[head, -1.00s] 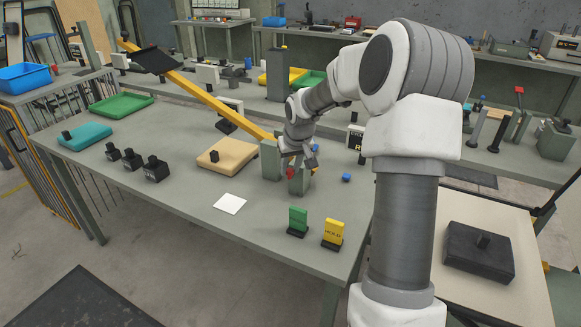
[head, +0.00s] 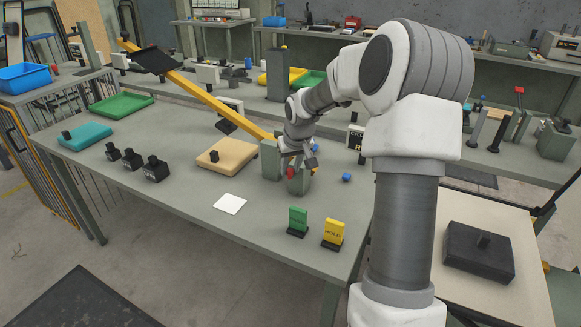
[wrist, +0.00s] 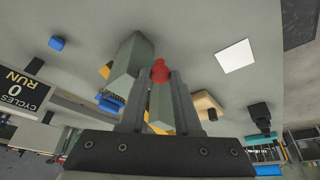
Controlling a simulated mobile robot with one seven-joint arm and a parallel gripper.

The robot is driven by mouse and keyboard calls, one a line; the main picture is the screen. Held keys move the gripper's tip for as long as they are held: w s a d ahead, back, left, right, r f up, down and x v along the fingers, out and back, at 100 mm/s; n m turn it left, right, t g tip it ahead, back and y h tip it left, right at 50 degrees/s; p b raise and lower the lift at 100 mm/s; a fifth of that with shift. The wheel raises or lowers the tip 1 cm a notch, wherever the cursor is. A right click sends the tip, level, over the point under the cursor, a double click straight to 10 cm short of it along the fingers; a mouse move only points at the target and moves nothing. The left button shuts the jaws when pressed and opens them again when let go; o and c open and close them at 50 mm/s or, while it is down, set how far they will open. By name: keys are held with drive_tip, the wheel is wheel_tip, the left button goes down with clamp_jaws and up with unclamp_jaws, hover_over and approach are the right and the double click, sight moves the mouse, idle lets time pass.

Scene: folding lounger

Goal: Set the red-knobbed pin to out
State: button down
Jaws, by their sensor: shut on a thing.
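The red-knobbed pin (head: 290,172) is at the grey-green posts (head: 270,160) by the lower end of the yellow bar (head: 210,98). In the wrist view its red knob (wrist: 160,71) sits between the tips of my gripper (wrist: 161,82). My gripper (head: 294,166) is shut on the knob in front of the posts. The pin's shaft is hidden, so I cannot tell how far it stands out of the post.
A tan pad (head: 228,154) and a white card (head: 230,204) lie left of the posts. Green (head: 298,220) and yellow (head: 333,232) signs stand at the front edge. A small blue block (head: 346,177) lies to the right.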

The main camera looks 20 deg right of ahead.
drive_tip(key=shift+s+a+b, duration=0.2)
drive_tip(key=shift+s+a, duration=0.65)
drive_tip(key=shift+a, duration=0.25)
drive_tip(key=shift+s+a+b, duration=0.2)
drive_tip(key=shift+s+a, duration=0.6)
drive_tip(key=shift+a, duration=0.25)
drive_tip(key=c, duration=0.6)
unclamp_jaws()
drive_tip(key=shift+s+a, duration=0.1)
drive_tip(key=d+p+v, duration=0.1)
drive_tip(key=p+v, duration=0.2)
drive_tip(key=v, duration=1.4)
drive_tip(key=shift+a+r, duration=0.25)
drive_tip(key=shift+a, duration=0.15)
